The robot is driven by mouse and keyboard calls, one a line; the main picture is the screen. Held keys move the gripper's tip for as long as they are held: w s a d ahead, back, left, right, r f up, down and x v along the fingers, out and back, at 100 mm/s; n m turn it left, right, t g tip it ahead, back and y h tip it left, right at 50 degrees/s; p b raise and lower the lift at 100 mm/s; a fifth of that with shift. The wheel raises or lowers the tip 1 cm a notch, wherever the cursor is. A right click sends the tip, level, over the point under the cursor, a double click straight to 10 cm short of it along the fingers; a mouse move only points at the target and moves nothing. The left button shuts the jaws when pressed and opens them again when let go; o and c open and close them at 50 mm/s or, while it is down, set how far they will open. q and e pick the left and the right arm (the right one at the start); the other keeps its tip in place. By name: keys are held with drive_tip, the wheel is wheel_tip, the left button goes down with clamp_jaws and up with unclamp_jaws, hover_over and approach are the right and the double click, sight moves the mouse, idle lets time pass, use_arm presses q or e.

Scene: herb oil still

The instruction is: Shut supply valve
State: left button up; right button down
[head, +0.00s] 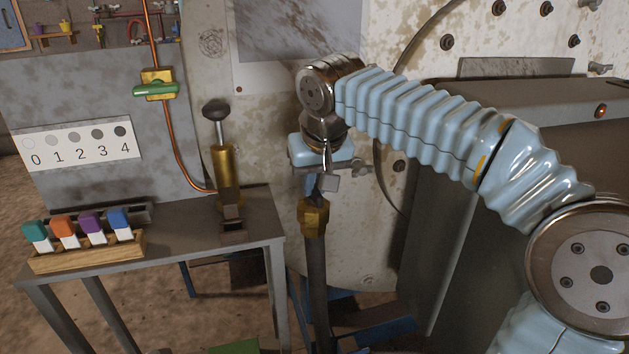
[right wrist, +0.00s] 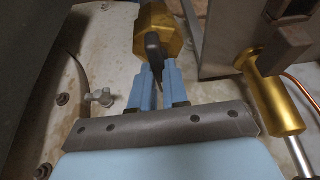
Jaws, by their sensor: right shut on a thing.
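A brass valve body (head: 313,216) sits on an upright dark pipe (head: 317,270) in front of the pale, stained vessel. My right gripper (head: 312,188) reaches down to it from above, its blue fingers just over the brass. In the right wrist view, the blue fingers (right wrist: 152,88) are shut on the dark handle (right wrist: 154,50) of the brass valve (right wrist: 160,30). My wrist partly hides the handle in the head view. Another valve, with a green handle (head: 155,89), sits on the copper pipe at the left. My left gripper is not in view.
A metal table (head: 180,229) stands at the left. It bears a wooden rack (head: 88,250) of colored-cap vials and a brass cylinder (head: 223,168) with a dark knob. A wing clamp (head: 363,169) sticks out from the vessel (head: 262,130) close to my right gripper.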

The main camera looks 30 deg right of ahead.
drive_tip(key=shift+n, duration=0.3)
drive_tip(key=n+y, duration=0.1)
drive_tip(key=n, duration=0.2)
drive_tip(key=shift+d+n+y+p, duration=0.15)
drive_tip(key=shift+n+y+p, duration=0.15)
drive_tip(key=shift+p, duration=0.1)
drive_tip(key=n+y, duration=0.1)
drive_tip(key=n, duration=0.1)
drive_tip(key=n+y, duration=0.1)
drive_tip(key=n, duration=0.2)
drive_tip(key=shift+w+d+n, duration=0.1)
drive_tip(key=shift+d+n, duration=0.05)
drive_tip(key=shift+n, duration=0.15)
drive_tip(key=n+g+y, duration=0.1)
drive_tip(key=n, duration=0.3)
drive_tip(key=shift+w+g, duration=0.1)
drive_tip(key=shift+g, duration=0.3)
drive_tip(key=shift+d+n+g+y, duration=0.1)
drive_tip(key=shift+n+g+y, duration=0.2)
drive_tip(key=shift+n, duration=0.85)
drive_tip(key=shift+n+g+y, duration=0.1)
drive_tip(key=shift+n+g, duration=0.3)
drive_tip(key=shift+n, duration=0.75)
drive_tip(key=c, duration=1.1)
unclamp_jaws()
